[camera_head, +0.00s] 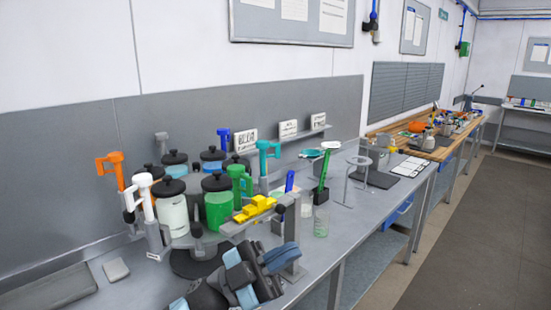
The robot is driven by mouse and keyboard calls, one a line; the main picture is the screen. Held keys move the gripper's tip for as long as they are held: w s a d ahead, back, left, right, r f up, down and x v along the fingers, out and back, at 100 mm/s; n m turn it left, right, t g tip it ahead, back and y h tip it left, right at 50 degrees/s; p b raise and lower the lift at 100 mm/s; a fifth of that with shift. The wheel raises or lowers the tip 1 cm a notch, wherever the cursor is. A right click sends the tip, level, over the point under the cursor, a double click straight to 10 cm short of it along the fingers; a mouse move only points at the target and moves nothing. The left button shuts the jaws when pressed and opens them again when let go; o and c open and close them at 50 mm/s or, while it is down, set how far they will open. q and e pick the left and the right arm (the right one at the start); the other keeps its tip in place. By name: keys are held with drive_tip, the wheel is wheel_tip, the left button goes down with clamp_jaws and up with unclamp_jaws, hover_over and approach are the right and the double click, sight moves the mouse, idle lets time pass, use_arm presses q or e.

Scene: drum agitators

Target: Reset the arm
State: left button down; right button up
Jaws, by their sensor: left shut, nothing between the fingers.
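My left arm comes in at the bottom of the head view, with black links and light blue bands. My left gripper (281,257) is at its end, shut and empty, low over the front of the grey bench (347,222). It is beside a grey post and bar that carries a yellow part (255,208). The fingertips are small and partly hidden by the wrist. My right arm and right gripper are not in view.
Behind the gripper stand several black-lidded jars, including a green one (218,208) and a pale one (173,212). Orange (112,163), white and teal handled tools stand around them. A clear beaker (321,222) is to the right. The aisle floor (470,240) is free.

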use_arm(q)
drive_tip(key=w+a+f+n+t+y+p, duration=0.1)
drive_tip(key=a+f+n+t+y, duration=0.4)
drive_tip(key=f+n+t+y, duration=0.35)
drive_tip(key=a+f+n+t+y+p, duration=0.1)
drive_tip(key=a+f+n+t+y, duration=0.45)
drive_tip(key=f+n+t, duration=0.45)
drive_tip(key=s+a+f+n+g+y, duration=0.2)
drive_tip(key=s+a+f+g+y, duration=0.2)
drive_tip(key=s+f, duration=0.5)
drive_tip(key=s+a+f+n+g+y+p, duration=0.1)
drive_tip(key=s+a+f+g+y, duration=0.3)
drive_tip(key=f, duration=1)
drive_tip(key=s+a+n, duration=0.1)
drive_tip(key=s+a, duration=0.1)
drive_tip(key=s, duration=0.2)
drive_tip(key=shift+s+a+n+p, duration=0.3)
drive_tip(key=shift+s+a+n, duration=0.05)
drive_tip(key=shift+a, duration=0.05)
